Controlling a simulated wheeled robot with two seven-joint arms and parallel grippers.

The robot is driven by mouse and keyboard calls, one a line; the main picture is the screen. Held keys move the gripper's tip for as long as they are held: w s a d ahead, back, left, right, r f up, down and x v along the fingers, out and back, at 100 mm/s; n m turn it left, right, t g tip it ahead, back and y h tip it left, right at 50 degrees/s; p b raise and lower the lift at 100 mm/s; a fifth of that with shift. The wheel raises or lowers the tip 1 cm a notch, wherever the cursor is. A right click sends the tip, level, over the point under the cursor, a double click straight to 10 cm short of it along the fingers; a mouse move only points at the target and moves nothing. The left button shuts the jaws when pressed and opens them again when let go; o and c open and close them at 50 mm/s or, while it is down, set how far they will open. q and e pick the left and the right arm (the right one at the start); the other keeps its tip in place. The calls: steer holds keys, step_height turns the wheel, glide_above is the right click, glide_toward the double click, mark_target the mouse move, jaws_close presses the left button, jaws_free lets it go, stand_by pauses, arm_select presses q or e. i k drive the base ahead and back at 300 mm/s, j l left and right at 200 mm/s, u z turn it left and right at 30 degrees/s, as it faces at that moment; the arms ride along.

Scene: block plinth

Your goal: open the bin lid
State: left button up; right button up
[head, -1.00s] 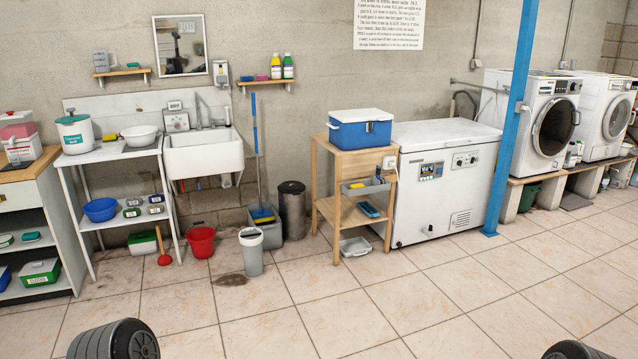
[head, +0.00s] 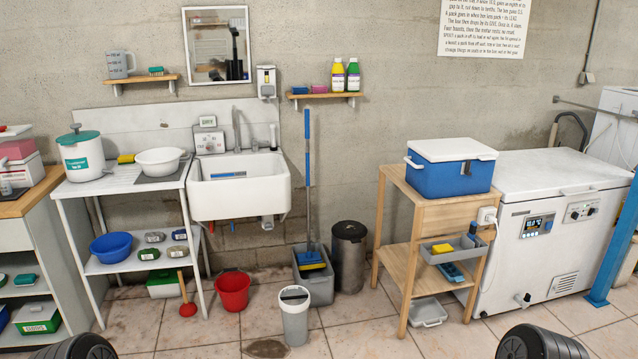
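Two bins stand on the floor below and right of the sink. A light grey bin (head: 295,318) is in front; its white top (head: 295,293) shows a dark mark or slot, and I cannot tell whether it is fully closed. A dark cylindrical bin (head: 349,258) stands behind it to the right, near the wall, and its dark lid (head: 349,230) looks closed. Neither of my grippers is in view. Only dark, ribbed parts of my arms show at the bottom left and bottom right edges, well apart from both bins.
A grey mop bucket (head: 314,277) with a blue-handled mop stands between the bins. A red bucket (head: 233,291) and a plunger (head: 187,309) are to the left. A wooden stand (head: 402,290) with a blue cooler (head: 451,168) is to the right. A dark floor stain lies before the grey bin.

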mark_target(352, 230)
steer(key=i+u, duration=0.1)
steer(key=i, duration=0.55)
steer(key=i+l, duration=0.1)
steer(key=i, duration=0.5)
steer(key=i+l+u, duration=0.15)
steer(key=i, duration=0.5)
steer(key=i+l, duration=0.1)
steer(key=i, duration=0.5)
steer(key=i+l+u, duration=0.15)
steer(key=i+u, duration=0.15)
steer(key=i, duration=0.65)
